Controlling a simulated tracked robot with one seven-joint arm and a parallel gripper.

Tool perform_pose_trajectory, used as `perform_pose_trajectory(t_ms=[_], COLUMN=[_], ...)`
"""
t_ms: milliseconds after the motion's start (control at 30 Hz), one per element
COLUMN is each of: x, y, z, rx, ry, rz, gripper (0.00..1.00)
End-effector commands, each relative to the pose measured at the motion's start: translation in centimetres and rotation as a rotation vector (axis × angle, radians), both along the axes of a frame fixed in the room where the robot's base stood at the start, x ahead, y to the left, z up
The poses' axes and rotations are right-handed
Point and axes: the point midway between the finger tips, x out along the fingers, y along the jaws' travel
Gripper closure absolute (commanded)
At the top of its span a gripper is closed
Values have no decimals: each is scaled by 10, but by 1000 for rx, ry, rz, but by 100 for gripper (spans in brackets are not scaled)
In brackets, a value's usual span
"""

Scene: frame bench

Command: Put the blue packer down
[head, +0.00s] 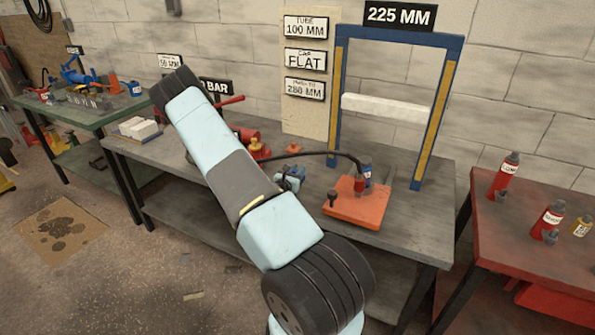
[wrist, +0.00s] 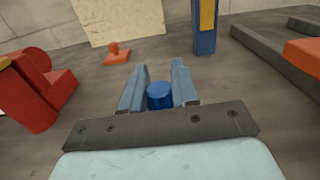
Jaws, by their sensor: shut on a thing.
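The blue packer (wrist: 160,96) is a short, round, dark blue piece. In the wrist view it sits between the two light-blue fingers of my gripper (wrist: 158,88), which is shut on it. In the head view my gripper (head: 290,179) is low over the grey bench (head: 408,222), left of the orange plate. The packer cannot be made out clearly there. Whether its underside touches the bench is hidden.
A blue frame (head: 337,95) with a white bar rises behind. A red pump (wrist: 38,85) is at left, a small orange piece (wrist: 117,54) ahead. Bare bench lies between them.

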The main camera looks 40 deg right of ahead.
Motion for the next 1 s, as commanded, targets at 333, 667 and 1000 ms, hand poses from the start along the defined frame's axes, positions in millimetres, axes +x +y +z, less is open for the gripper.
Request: perform_pose_trajectory(t_ms=[333, 667, 1000], x=[0, 0, 0], y=[0, 1, 1], z=[-9, -12, -12], rx=[0, 3, 5], ry=[1, 3, 5], rz=[0, 1, 1], gripper=[100, 53, 46])
